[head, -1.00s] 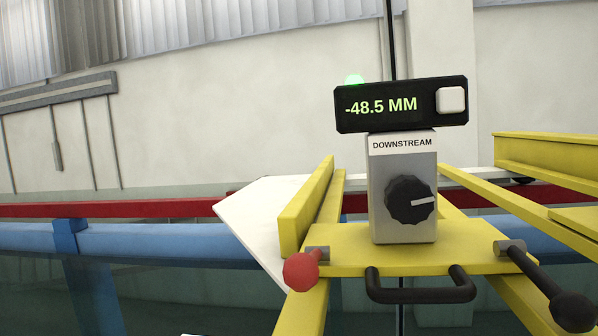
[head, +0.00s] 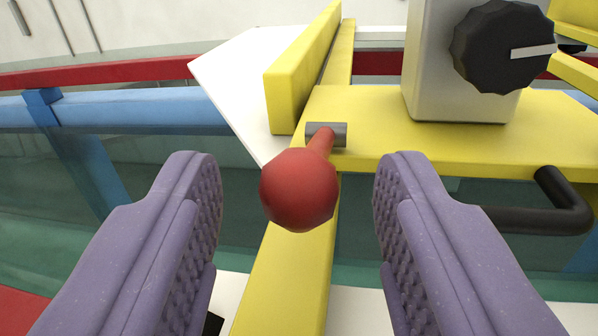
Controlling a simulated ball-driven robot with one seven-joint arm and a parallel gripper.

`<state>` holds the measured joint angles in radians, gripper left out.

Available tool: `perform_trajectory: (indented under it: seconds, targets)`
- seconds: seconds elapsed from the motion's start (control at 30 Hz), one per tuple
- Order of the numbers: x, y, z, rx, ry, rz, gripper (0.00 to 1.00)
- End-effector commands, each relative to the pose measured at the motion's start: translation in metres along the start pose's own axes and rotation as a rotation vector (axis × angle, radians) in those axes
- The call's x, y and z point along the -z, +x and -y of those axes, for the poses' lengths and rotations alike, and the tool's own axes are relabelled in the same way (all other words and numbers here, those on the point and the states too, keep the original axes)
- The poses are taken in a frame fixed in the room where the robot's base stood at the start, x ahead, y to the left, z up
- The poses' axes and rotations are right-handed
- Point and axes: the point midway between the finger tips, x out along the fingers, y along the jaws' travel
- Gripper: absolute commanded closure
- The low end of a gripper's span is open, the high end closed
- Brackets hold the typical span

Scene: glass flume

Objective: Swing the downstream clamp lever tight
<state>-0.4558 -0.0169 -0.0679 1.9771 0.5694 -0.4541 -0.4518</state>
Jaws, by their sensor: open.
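The clamp lever is a short red arm ending in a red ball knob (head: 298,190). It pivots on a grey metal pin (head: 326,134) at the left front edge of the yellow carriage plate (head: 370,135) and points toward me. My gripper (head: 298,185) is open, with one purple ribbed finger on each side of the knob and clear space between. Neither finger appears to touch it. Behind stands the grey gauge block (head: 425,75) with its black dial (head: 503,46); the block's DOWNSTREAM label and display are out of the picture now.
A black bar handle (head: 560,210) sticks out of the plate just right of my right finger. A yellow upright rail (head: 303,70) and a white sheet (head: 235,75) stand behind the lever. Blue (head: 160,107) and red (head: 130,75) rails run across at left.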

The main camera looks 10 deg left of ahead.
Motion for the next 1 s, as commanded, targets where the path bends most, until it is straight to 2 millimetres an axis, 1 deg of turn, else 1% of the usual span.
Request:
perform_trajectory:
  seconds: [0.1,0.13,0.17,0.2,0.27,0.3,0.33,0.37,0.67,0.87,1.0]
  targets:
    - [0.0,0.0,0.0,0.0,0.0,0.0,0.49]
    - [0.0,0.0,0.0,0.0,0.0,0.0,0.52]
    - [0.0,0.0,0.0,0.0,0.0,0.0,0.59]
    - [0.0,0.0,0.0,0.0,0.0,0.0,0.68]
    - [0.0,0.0,0.0,0.0,0.0,0.0,0.82]
    - [0.0,0.0,0.0,0.0,0.0,0.0,0.91]
    - [0.0,0.0,0.0,0.0,0.0,0.0,0.98]
    - [0.0,0.0,0.0,0.0,0.001,0.0,1.0]
    - [0.003,0.0,0.0,-0.001,0.002,0.008,1.0]
    - [0.013,0.001,0.0,-0.005,0.011,0.06,1.0]
    - [0.024,0.003,-0.001,-0.011,0.024,0.13,1.0]
